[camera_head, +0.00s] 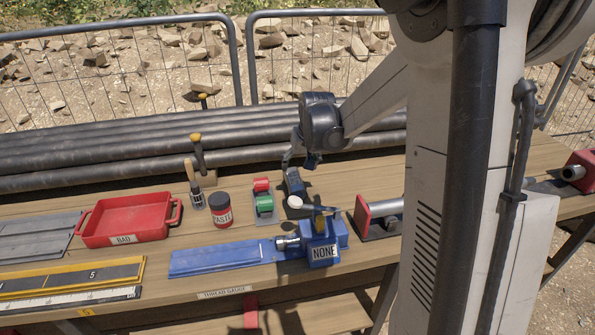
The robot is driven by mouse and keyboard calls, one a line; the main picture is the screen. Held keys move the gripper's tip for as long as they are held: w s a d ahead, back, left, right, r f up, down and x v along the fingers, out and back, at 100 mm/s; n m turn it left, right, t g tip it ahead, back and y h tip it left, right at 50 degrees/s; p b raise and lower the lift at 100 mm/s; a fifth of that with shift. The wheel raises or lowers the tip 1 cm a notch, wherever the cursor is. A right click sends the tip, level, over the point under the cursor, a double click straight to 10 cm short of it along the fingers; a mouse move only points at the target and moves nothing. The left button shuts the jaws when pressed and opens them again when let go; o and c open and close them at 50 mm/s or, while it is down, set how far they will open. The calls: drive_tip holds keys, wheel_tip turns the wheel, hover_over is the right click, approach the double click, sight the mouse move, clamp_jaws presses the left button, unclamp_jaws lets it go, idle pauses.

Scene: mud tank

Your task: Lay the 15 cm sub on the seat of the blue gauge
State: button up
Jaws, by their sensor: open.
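The blue gauge lies at the front middle of the bench. It has a long flat blue seat (215,258), a metal plug (288,243) and a blue block (323,248) labelled NONE. My gripper (299,168) is open above the bench, behind the gauge and apart from it. A short dark cylindrical piece (294,184) shows just below the fingers. I cannot tell whether it is the 15 cm sub or whether the fingers touch it. The seat is bare.
Left of my gripper stand a paste jar (221,211), red and green rolls (264,202), a brush (196,190) and a red tray (127,221) labelled BAD. A red-ended holder (365,218) stands to the right. Long dark pipes (110,150) lie behind.

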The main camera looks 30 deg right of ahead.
drive_tip(key=shift+n+t, duration=0.6)
drive_tip(key=shift+n, duration=0.2)
drive_tip(key=s+a+r, duration=0.3)
drive_tip(key=s, duration=0.2)
drive_tip(key=s+a+r, duration=0.4)
drive_tip(key=s, duration=0.1)
drive_tip(key=s+a+r, duration=0.4)
drive_tip(key=shift+s+r, duration=0.25)
drive_tip(key=shift+s, duration=0.15)
drive_tip(key=s+a+n, duration=0.1)
drive_tip(key=s+a, duration=0.2)
drive_tip(key=s, duration=0.4)
drive_tip(key=s+a+f+t, duration=0.1)
drive_tip(key=s+a, duration=0.2)
drive_tip(key=s, duration=0.4)
drive_tip(key=shift+s+a+n, duration=0.2)
drive_tip(key=shift+s+n, duration=0.1)
drive_tip(key=shift+n, duration=0.1)
drive_tip(key=shift+o, duration=0.5)
